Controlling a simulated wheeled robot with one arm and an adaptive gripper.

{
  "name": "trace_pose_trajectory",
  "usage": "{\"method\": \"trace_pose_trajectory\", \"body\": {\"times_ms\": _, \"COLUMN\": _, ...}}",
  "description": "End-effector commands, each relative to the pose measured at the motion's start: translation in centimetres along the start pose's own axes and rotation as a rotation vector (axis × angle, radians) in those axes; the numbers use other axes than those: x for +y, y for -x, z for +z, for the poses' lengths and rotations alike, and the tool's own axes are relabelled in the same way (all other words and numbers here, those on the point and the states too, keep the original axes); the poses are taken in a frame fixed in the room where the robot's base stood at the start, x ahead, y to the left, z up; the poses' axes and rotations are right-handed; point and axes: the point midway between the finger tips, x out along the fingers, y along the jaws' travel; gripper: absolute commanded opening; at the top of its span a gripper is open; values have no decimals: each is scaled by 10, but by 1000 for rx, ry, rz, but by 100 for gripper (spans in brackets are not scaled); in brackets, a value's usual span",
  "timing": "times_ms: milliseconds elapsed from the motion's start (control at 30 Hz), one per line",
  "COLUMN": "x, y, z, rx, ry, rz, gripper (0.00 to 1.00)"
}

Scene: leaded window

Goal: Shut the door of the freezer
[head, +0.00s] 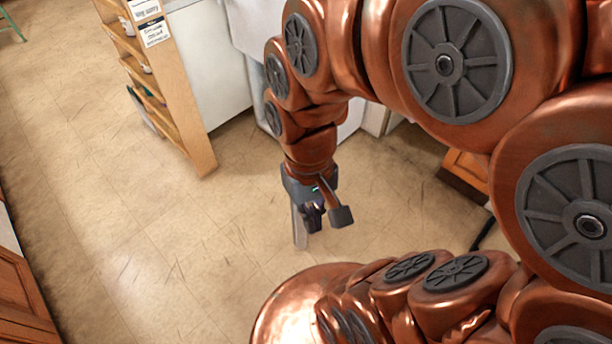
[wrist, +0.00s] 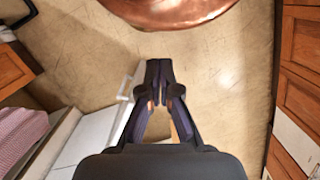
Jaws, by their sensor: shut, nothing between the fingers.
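My gripper (head: 314,216) hangs low over the floor in the head view. In the wrist view its fingertips (wrist: 159,68) meet, and nothing is between them. A white appliance part with a light bar handle (wrist: 125,88), likely the freezer, is just left of my gripper in the wrist view. Its white surface (wrist: 92,136) runs to the lower left, partly behind the gripper body. In the head view a narrow pale upright strip (head: 299,230) shows beside the gripper, perhaps the door's edge. My arm hides most of the white appliance there, so I cannot tell how far the door is open.
A wooden shelf rack (head: 185,100) with signs stands at upper left beside a white panel (head: 207,62). Wooden cabinets (wrist: 300,60) line the right of the wrist view. A checked cloth-like item (wrist: 20,135) is at left. The tiled floor (head: 130,235) is open.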

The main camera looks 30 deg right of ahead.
Motion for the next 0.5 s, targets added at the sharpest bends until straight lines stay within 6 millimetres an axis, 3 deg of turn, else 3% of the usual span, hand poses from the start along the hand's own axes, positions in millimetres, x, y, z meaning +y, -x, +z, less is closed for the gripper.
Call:
{"method": "trace_pose_trajectory", "body": {"times_ms": 33, "x": 0, "y": -15, "z": -13, "rx": -9, "ry": -58, "rz": -25, "gripper": 0}}
{"method": "trace_pose_trajectory", "body": {"times_ms": 267, "x": 4, "y": -53, "z": -74, "rx": -58, "ry": -376, "rz": -172, "gripper": 0}}
{"method": "trace_pose_trajectory", "body": {"times_ms": 500, "x": 31, "y": -95, "z": -142, "rx": -115, "ry": -724, "rz": -336, "gripper": 0}}
